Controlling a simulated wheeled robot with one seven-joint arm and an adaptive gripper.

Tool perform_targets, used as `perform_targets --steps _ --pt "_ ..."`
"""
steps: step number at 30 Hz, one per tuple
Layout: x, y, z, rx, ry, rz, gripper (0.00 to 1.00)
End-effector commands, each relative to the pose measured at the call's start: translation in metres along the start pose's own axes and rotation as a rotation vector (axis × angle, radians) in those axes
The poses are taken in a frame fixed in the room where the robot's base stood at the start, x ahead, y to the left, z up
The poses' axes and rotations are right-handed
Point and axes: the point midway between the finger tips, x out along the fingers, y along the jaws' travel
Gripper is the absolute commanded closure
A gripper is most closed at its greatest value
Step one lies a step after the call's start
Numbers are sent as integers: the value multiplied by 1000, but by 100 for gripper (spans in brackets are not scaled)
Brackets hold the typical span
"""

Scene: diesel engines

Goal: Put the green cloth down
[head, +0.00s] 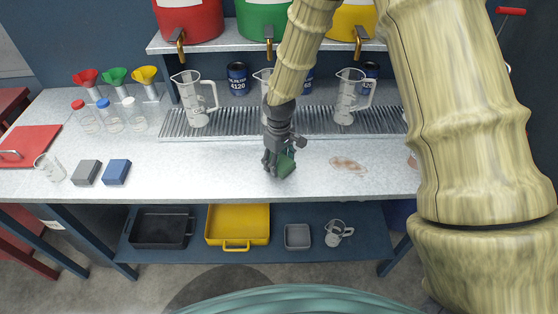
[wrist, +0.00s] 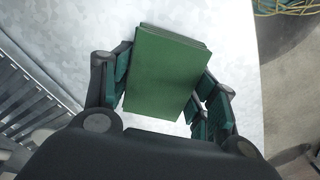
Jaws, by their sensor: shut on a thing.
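The green cloth (wrist: 160,72) is a folded, flat rectangular block held between the fingers of my gripper (wrist: 165,95) in the wrist view. My gripper is shut on it, with one finger on each side. In the head view, my gripper (head: 279,165) is over the middle of the grey worktop (head: 220,165), close to the front edge. The cloth (head: 287,164) shows there as a small dark green piece at the fingertips. I cannot tell whether its lower side touches the worktop.
A brown stain (head: 348,165) lies right of my gripper. A metal drain grate (head: 240,122) with clear jugs (head: 194,98) runs behind it. A grey block (head: 87,172) and a blue block (head: 117,172) sit to the left. The worktop between the blue block and my gripper is clear.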

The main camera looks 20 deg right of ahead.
Motion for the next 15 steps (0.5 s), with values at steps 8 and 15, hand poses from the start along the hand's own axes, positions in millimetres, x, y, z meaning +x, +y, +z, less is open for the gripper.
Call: perform_targets --steps 8,15 --pt "8 0 0 0 0 0 76" --pt "12 0 0 0 0 0 76"
